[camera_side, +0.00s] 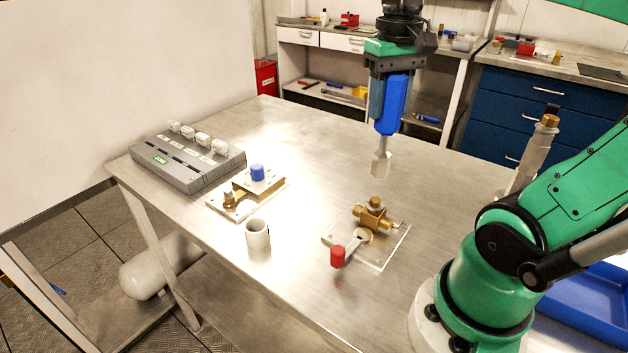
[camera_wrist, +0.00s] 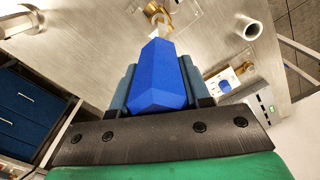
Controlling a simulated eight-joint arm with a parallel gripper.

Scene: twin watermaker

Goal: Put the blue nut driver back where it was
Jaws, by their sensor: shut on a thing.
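The blue nut driver (camera_side: 391,104) is upright in my gripper (camera_side: 385,100), its blue handle between the fingers. Its grey shaft points down to a pale, wider end (camera_side: 381,163) above the table. In the wrist view the blue handle (camera_wrist: 162,77) fills the space between the gripper fingers (camera_wrist: 158,88). My gripper is shut on it. The driver appears apart from the table and from the brass valve plate. The place where it was is not marked clearly in either view; a white cup-like holder (camera_side: 257,234) stands empty-looking on the table.
A brass valve with a red-ended lever (camera_side: 338,257) sits on a clear plate (camera_side: 384,252). A second brass fitting with a blue knob (camera_side: 257,173) stands further left. A grey box (camera_side: 182,167) with white plugs lies at the table's left. The table's back middle (camera_side: 310,130) is clear.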

